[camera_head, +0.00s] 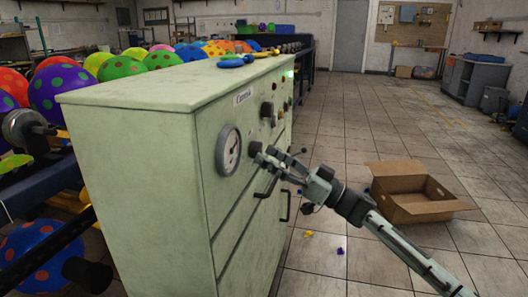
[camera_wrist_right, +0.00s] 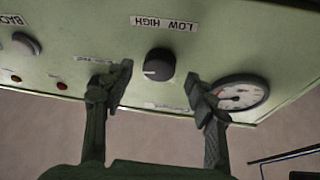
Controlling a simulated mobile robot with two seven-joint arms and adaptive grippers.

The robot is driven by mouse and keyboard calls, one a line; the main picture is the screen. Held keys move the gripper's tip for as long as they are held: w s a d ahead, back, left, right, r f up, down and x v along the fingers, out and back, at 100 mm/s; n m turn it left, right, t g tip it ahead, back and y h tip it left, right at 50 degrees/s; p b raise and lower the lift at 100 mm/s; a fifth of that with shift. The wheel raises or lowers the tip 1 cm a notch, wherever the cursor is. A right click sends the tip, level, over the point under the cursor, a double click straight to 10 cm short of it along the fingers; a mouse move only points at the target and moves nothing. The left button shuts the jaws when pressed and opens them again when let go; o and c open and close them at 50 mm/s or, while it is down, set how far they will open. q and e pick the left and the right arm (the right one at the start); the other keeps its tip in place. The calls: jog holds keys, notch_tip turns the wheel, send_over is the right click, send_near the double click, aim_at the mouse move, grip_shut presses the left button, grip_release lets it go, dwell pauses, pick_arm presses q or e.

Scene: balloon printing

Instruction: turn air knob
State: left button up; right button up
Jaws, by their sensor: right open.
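A dark round knob (camera_wrist_right: 158,66) with a white mark sits on the pale green cabinet front (camera_wrist_right: 80,35), beside an upside-down "LOW HIGH" label (camera_wrist_right: 164,23). My right gripper (camera_wrist_right: 160,92) is open and empty. Its two fingers are spread to either side of the knob, with a gap to it on both sides; I cannot tell how far they are from the panel. In the head view the right gripper (camera_head: 265,154) reaches the panel from the right, just right of the gauge (camera_head: 228,150), and partly covers this spot. My left gripper is not in view.
The gauge (camera_wrist_right: 240,94) is close to one finger. Another knob (camera_wrist_right: 26,44) and small red buttons are on the panel's left in the wrist view. Drawer handles (camera_head: 285,207) stick out below my arm. An open cardboard box (camera_head: 408,206) lies on the floor. Dotted balloons (camera_head: 123,67) are behind.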

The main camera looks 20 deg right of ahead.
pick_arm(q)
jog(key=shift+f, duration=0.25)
pick_arm(e)
jog(key=shift+x, duration=1)
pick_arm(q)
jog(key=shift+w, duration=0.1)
pick_arm(e)
jog(key=shift+c, duration=0.6)
jog(key=c, duration=1)
jog(key=shift+f, duration=0.1)
jog(key=shift+c, duration=0.2)
jog(key=shift+n, duration=0.3)
